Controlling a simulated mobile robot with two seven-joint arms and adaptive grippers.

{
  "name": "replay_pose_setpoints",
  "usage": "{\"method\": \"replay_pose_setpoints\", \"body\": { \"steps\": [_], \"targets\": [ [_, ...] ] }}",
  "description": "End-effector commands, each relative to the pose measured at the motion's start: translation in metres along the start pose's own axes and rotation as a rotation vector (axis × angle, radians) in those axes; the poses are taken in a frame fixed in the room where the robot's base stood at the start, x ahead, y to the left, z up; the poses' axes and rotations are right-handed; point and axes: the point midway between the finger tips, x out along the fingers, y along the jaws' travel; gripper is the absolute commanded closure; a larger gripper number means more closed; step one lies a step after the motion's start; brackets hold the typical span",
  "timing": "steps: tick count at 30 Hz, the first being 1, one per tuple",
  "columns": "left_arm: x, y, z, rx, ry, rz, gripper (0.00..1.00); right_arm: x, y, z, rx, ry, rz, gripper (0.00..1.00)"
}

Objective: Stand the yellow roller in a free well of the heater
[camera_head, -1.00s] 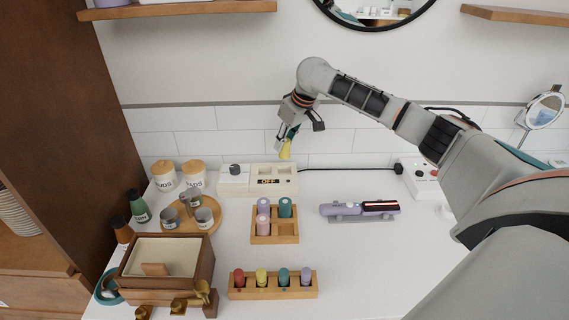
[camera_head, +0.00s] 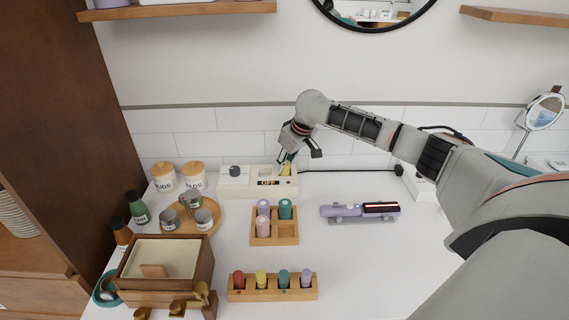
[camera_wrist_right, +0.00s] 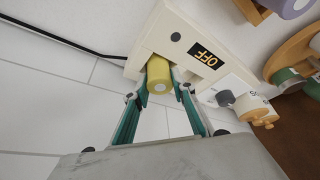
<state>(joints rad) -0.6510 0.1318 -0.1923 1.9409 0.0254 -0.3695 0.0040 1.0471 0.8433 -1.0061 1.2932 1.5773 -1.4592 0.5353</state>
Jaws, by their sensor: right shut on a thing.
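The yellow roller (camera_wrist_right: 159,76) is between the fingertips of my right gripper (camera_wrist_right: 161,92), which is shut on it. In the head view the roller (camera_head: 286,169) is at the right part of the heater (camera_head: 233,184), with my right gripper (camera_head: 287,158) above it. In the right wrist view the roller's far end overlaps the heater's top (camera_wrist_right: 178,28) beside the OFF display. I cannot tell how deep it sits in a well. The heater is a cream box with a dark knob. My left gripper is not in view.
A wooden tray (camera_head: 274,241) of rollers stands in front of the heater, and a longer roller rack (camera_head: 272,294) nearer. A purple styling tool (camera_head: 360,210) lies to the right. A round tray with metal cups (camera_head: 209,228) is at left. A black cord runs right from the heater.

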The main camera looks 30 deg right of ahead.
Motion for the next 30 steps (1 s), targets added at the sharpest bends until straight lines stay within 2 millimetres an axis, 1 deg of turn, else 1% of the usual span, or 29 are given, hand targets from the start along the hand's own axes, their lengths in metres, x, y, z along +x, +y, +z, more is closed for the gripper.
{"method": "replay_pose_setpoints", "body": {
  "steps": [2, 3, 4, 9, 17, 20, 24, 30],
  "targets": [
    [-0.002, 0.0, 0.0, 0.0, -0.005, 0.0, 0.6, 0.001, 0.0, 0.001, 0.0, -0.002, 0.0, 0.97],
    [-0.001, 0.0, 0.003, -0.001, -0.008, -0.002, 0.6, 0.001, 0.0, 0.001, -0.001, -0.001, 0.0, 0.65],
    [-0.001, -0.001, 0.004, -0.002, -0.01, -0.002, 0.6, 0.002, 0.0, 0.001, -0.001, -0.001, 0.0, 0.58],
    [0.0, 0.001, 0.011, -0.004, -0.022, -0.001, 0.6, 0.002, 0.0, 0.001, 0.0, -0.001, 0.0, 0.58],
    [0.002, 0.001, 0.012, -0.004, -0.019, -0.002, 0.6, -0.001, 0.0, 0.0, 0.0, 0.001, 0.0, 0.58],
    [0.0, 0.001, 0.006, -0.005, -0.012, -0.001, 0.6, -0.014, 0.0, -0.001, -0.002, 0.001, 0.0, 0.58],
    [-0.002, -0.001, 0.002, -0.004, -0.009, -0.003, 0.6, -0.042, 0.001, -0.002, -0.002, 0.003, 0.001, 0.58],
    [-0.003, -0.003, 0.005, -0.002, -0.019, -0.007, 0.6, -0.083, 0.001, -0.001, -0.002, 0.002, 0.001, 0.58]
  ]
}}
